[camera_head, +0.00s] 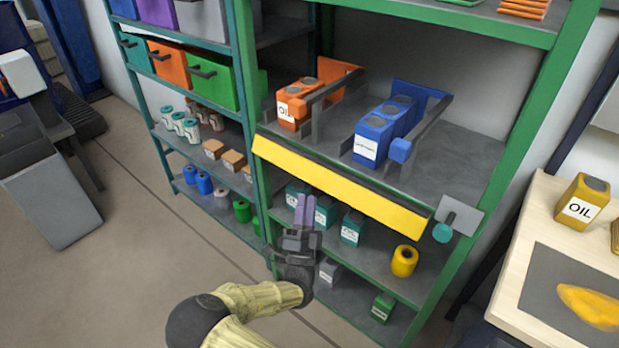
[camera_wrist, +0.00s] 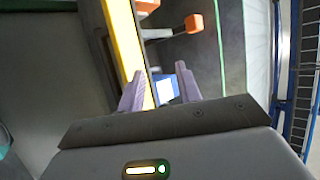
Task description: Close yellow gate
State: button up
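The yellow gate (camera_head: 335,185) is a long flat yellow bar along the front edge of the middle shelf. It slopes from upper left to lower right, and a grey plate with a teal round knob (camera_head: 442,233) is by its right end. In the wrist view the yellow gate (camera_wrist: 129,45) runs down toward the space between the fingertips.
Orange oil cans (camera_head: 293,110) and blue cans (camera_head: 372,140) stand on the shelf behind the gate, by orange and blue guides. Teal cans (camera_head: 352,227) and a yellow can (camera_head: 404,261) stand on the shelf below. A light table (camera_head: 522,290) is at right.

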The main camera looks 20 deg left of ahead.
jog(key=v, duration=1)
jog(key=shift+b, duration=0.3)
jog(key=shift+s+f, duration=0.1)
